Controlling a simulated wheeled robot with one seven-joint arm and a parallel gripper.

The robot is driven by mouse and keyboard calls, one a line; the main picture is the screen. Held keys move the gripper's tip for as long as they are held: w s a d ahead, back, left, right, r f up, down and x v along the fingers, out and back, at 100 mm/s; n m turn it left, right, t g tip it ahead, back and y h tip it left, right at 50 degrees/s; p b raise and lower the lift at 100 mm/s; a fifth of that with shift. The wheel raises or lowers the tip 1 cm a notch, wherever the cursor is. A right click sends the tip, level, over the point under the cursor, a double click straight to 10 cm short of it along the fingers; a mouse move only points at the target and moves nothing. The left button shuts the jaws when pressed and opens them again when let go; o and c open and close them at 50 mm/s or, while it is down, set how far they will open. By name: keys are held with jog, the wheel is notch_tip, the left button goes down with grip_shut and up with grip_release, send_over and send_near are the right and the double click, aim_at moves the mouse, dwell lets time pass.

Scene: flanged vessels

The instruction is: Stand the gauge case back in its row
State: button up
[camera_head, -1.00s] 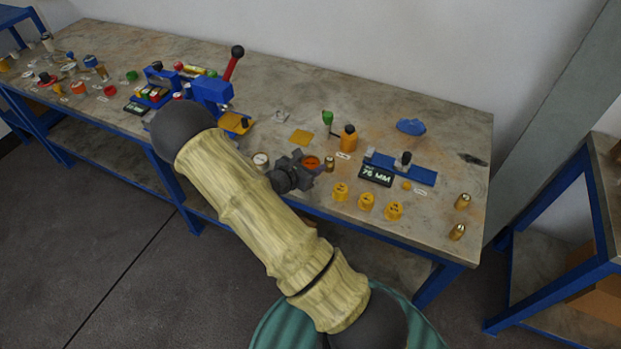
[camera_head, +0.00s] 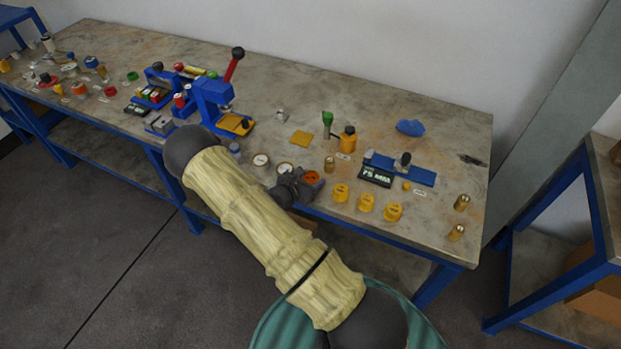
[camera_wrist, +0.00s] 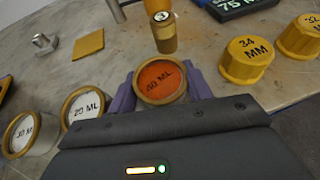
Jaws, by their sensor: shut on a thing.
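The gauge case (camera_wrist: 160,82) is round, with a brass-coloured rim and an orange face marked 40 ML. It also shows in the head view (camera_head: 312,178), near the table's front edge. My gripper (camera_wrist: 161,88) is shut on it, a purple finger on each side; it shows dark in the head view (camera_head: 298,187). The face is turned up. I cannot tell whether its base touches the table. Two white-faced cases stand to its left: one marked 20 ML (camera_wrist: 84,108) and one whose marking is partly cut off (camera_wrist: 27,133). They also show in the head view (camera_head: 285,168) (camera_head: 261,161).
A brass cylinder (camera_wrist: 164,33) stands just behind the held case. Yellow caps (camera_wrist: 246,61) stand to the right. A flat yellow square (camera_wrist: 88,45) and a metal fitting (camera_wrist: 44,42) lie behind left. A blue press (camera_head: 211,97) stands farther left.

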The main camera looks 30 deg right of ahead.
jog(key=shift+f, duration=0.15)
jog(key=o, duration=1.1)
jog(key=shift+r, duration=0.2)
jog(key=b+v, duration=0.1)
jog(key=v, duration=1.1)
